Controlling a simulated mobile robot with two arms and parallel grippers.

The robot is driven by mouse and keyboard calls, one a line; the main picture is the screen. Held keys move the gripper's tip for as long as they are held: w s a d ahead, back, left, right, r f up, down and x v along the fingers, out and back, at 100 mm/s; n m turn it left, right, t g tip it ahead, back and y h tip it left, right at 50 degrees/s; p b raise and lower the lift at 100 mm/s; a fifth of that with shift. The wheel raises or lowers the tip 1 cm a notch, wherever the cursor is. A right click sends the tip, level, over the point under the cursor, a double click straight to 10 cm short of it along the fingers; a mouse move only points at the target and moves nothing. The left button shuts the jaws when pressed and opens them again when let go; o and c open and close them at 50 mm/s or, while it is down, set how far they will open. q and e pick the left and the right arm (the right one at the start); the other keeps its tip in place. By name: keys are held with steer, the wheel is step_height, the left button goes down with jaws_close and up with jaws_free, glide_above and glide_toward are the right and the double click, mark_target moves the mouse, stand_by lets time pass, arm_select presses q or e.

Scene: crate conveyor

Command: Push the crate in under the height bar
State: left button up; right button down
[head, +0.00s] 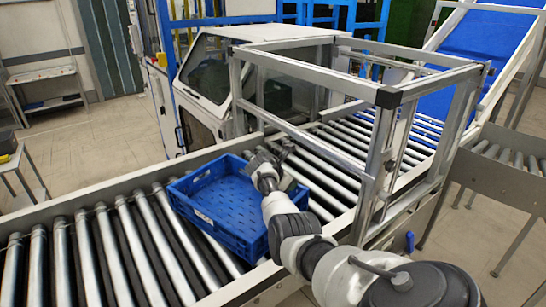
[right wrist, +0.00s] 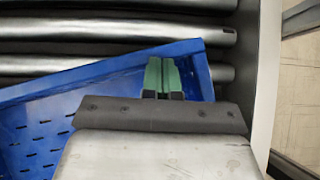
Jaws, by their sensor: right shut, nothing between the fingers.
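The blue crate (head: 212,222) with slotted walls and floor sits upright on the rollers, turned slightly to the conveyor's line. It lies on the near-left side of the metal frame; the height bar (head: 305,140) crosses the conveyor beyond it. My right gripper (head: 262,162) is at the crate's right part, by its rim. In the right wrist view its green fingertips (right wrist: 162,75) are shut and empty, in front of the crate's wall (right wrist: 110,68) near a corner. I cannot tell whether they touch it. My arm hides part of the crate. My left gripper is not in view.
The roller conveyor (head: 130,240) runs from lower left to the upper right through the metal frame (head: 388,98). Frame posts stand close to my right arm. A white machine cabinet (head: 205,75) stands behind. Rollers left of the crate are clear.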

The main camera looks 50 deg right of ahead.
steer(key=shift+b+x, duration=0.4)
steer(key=shift+x, duration=0.5)
steer(key=shift+w+d+r, duration=0.1)
steer(key=shift+d+r, duration=0.15)
steer(key=shift+d, duration=0.1)
steer(key=shift+r, duration=0.1)
steer(key=shift+a+r, duration=0.1)
steer(key=shift+a, duration=0.05)
